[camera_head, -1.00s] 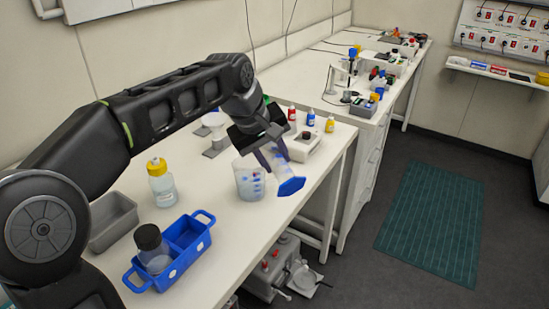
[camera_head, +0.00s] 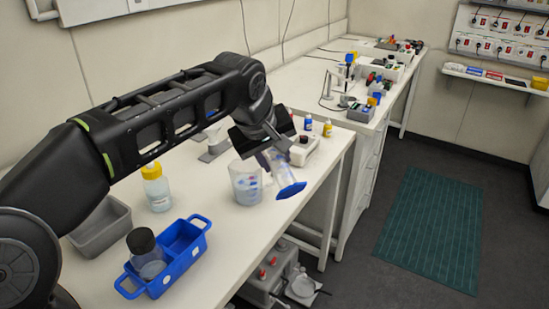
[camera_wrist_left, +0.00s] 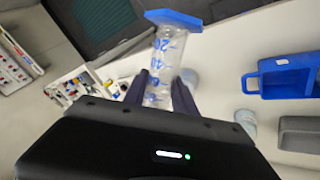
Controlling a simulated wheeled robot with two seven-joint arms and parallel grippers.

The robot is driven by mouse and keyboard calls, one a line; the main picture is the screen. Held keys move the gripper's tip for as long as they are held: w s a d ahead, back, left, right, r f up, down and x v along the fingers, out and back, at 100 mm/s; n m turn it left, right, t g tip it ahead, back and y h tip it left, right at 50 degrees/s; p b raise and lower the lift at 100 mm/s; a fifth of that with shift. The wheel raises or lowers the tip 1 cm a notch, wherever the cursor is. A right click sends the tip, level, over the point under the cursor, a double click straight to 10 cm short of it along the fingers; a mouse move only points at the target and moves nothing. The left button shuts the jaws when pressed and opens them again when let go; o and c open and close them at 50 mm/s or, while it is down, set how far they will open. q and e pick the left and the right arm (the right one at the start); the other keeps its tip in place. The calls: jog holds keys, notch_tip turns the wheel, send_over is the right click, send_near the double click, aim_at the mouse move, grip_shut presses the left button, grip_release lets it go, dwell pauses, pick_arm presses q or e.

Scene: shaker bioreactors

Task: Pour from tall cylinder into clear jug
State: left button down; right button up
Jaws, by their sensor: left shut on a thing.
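My left gripper (camera_head: 275,158) is shut on the tall cylinder (camera_head: 284,172), a clear graduated tube with blue markings and a blue base. The cylinder is tilted, with its base toward the lower right; its mouth end is hidden by the gripper. It also shows in the left wrist view (camera_wrist_left: 165,58), between the two fingers. The clear jug (camera_head: 246,185), with blue marks, stands upright on the bench just left of the cylinder, apart from its base. I cannot tell whether liquid is in the cylinder. My right gripper is not in view.
A yellow-capped bottle (camera_head: 157,188), a blue carrier (camera_head: 185,260) holding a black-lidded jar (camera_head: 146,255), and a grey tray (camera_head: 103,228) stand left of the jug. The bench's front edge is close to the cylinder.

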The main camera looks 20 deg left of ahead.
pick_arm(q)
jog(key=shift+s+d+f+t+y+b, duration=0.15)
jog(key=shift+f+b, duration=0.3)
jog(key=shift+b, duration=0.4)
jog(key=shift+d+f+t+y+b, duration=0.15)
jog(key=shift+f+b, duration=0.3)
jog(key=shift+b, duration=0.4)
jog(key=shift+s+f+t+y+b, duration=0.1)
jog(key=shift+f+t+y+b, duration=0.25)
jog(key=shift+b, duration=0.75)
jog(key=b, duration=0.1)
jog(key=f+y+b, duration=0.1)
jog(key=b, duration=0.1)
jog(key=shift+w+a+f+m+t, duration=0.2)
jog(key=shift+a+f+m+t, duration=0.05)
jog(key=shift+m+t, duration=0.1)
jog(key=shift+w+a+f+t+y+b, duration=0.2)
jog(key=shift+t+y+b, duration=0.1)
jog(key=shift+b, duration=0.95)
jog(key=shift+r, duration=0.1)
